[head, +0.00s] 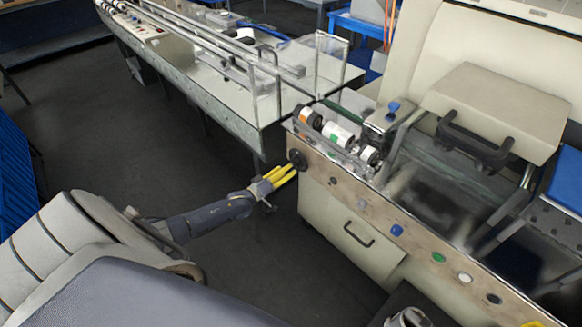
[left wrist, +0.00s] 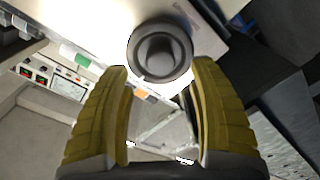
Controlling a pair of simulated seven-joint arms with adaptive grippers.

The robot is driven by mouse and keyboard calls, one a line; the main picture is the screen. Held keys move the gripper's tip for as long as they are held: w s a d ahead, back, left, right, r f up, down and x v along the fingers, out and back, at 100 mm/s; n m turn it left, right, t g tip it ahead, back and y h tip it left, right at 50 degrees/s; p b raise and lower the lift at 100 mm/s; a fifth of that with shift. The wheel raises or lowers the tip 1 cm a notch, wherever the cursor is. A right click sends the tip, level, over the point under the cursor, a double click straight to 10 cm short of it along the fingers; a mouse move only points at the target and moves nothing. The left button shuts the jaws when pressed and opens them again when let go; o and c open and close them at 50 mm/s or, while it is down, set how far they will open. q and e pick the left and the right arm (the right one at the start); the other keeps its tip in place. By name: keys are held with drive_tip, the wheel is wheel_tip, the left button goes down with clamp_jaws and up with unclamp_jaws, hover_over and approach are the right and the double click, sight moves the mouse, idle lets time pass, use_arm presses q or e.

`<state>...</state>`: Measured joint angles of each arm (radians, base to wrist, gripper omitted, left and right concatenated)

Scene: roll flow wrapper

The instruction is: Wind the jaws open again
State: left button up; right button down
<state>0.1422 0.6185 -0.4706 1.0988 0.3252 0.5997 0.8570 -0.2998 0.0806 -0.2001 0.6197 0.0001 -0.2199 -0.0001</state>
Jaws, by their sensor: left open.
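A round black hand knob (head: 297,159) sits on the front panel at the machine's left end. In the left wrist view the knob (left wrist: 160,52) shows as a dark disc with a raised round hub, just beyond my fingertips. My left gripper (head: 286,173), with yellow fingers, is open and points at the knob from the lower left. In the left wrist view the two fingers of my left gripper (left wrist: 160,72) stand apart, one on each side below the knob. I cannot tell whether they touch it. The jaws of the machine cannot be made out clearly. My right gripper is not seen.
The wrapper's panel (head: 345,190) carries several coloured buttons, with a drawer (head: 350,230) below. Rollers (head: 337,134) sit above the knob. A long infeed conveyor (head: 215,75) stands behind at the left. The dark floor (head: 150,150) around my left arm is clear.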

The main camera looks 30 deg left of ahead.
use_arm(q)
drive_tip(key=s+a, duration=0.1)
drive_tip(key=s, duration=0.6)
drive_tip(key=shift+a, duration=0.2)
